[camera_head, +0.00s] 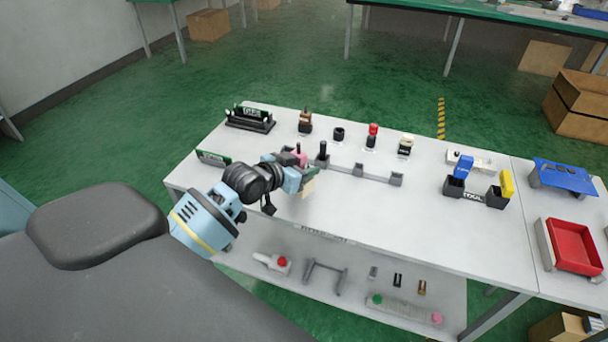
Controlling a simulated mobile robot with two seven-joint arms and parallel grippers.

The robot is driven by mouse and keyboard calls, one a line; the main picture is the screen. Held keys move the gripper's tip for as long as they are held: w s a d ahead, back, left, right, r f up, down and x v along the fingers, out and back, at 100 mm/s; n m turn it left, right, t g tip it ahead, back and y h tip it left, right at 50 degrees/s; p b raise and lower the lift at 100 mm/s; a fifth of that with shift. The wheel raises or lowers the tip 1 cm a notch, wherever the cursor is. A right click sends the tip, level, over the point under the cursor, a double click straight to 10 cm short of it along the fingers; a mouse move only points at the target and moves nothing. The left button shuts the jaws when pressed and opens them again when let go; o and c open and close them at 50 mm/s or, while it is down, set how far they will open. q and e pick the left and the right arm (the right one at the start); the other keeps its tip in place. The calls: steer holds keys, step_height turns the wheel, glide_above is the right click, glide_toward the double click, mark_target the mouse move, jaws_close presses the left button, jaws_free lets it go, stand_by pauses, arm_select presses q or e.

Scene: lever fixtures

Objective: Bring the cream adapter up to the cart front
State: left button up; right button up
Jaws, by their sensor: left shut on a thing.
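My left arm reaches over the white cart top (390,225). My left gripper (302,178) is shut on the cream adapter (307,188), a small pale piece partly hidden by the gripper. The adapter shows just to the right of the fingers, over the left part of the cart, near its front edge. I cannot tell whether it touches the surface. My right gripper is not in view.
Behind the gripper are a grey rail fixture (360,171), a pink knob (300,158) and several small lever pieces. The middle front of the cart is clear.

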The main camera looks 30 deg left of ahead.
arm_select(q)
steer(key=shift+w+a, duration=0.2)
steer(key=shift+w, duration=0.2)
steer(key=shift+s+f, duration=0.1)
steer(key=shift+f, duration=1.65)
steer(key=shift+f, duration=0.1)
steer(key=shift+f, duration=0.1)
steer(key=o, duration=1)
steer(key=shift+s+r, duration=0.15)
steer(key=shift+r, duration=0.15)
steer(key=v, duration=1.1)
steer(key=shift+s+r+p, duration=0.1)
steer(key=shift+s+p, duration=0.2)
steer(key=shift+p, duration=0.05)
